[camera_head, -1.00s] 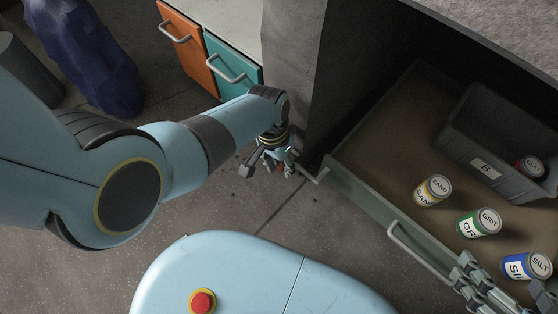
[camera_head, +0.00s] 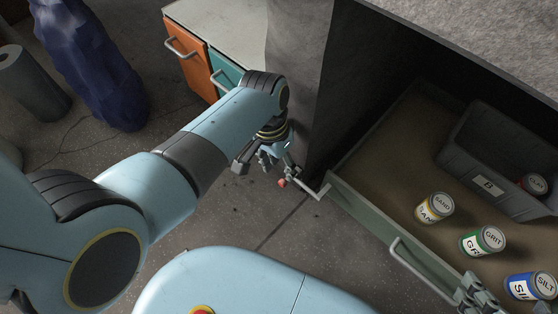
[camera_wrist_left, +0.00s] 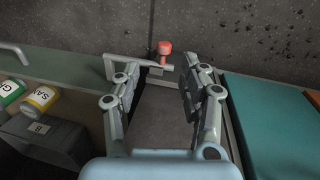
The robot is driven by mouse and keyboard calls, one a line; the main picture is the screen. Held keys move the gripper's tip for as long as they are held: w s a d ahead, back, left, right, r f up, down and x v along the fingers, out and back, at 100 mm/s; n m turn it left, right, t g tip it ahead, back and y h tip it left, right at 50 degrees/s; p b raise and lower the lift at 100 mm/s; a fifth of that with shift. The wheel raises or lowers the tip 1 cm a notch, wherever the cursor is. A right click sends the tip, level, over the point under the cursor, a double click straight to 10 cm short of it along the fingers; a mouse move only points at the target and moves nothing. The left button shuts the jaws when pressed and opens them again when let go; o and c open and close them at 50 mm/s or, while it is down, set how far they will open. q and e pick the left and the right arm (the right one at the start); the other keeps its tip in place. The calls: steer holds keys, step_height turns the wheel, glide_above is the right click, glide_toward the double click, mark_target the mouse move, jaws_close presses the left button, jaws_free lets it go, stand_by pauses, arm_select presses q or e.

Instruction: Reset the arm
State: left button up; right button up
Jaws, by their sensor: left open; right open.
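My left arm reaches in from the left in the head view. Its gripper (camera_head: 267,166) is open beside the foot of the concrete pillar, left of the open drawer's front corner. In the left wrist view its two fingers (camera_wrist_left: 152,82) are spread with nothing held between them. A small red-topped piece (camera_wrist_left: 165,48) and a grey bar (camera_wrist_left: 145,64) lie beyond the fingertips; the red piece also shows in the head view (camera_head: 282,183). My right gripper (camera_head: 478,297) shows only in part at the bottom right, near the drawer front; it is open.
The open drawer (camera_head: 362,207) holds a SAND can (camera_head: 434,207), a GRIT can (camera_head: 482,241), a SILT can (camera_head: 531,286) and a grey bin (camera_head: 480,165) with a can inside. Orange (camera_head: 188,62) and teal (camera_head: 224,72) drawer fronts are at the back.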

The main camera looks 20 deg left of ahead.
arm_select(q)
steer(key=shift+a+r, duration=0.1)
steer(key=shift+r, duration=0.5)
steer(key=shift+s, duration=0.1)
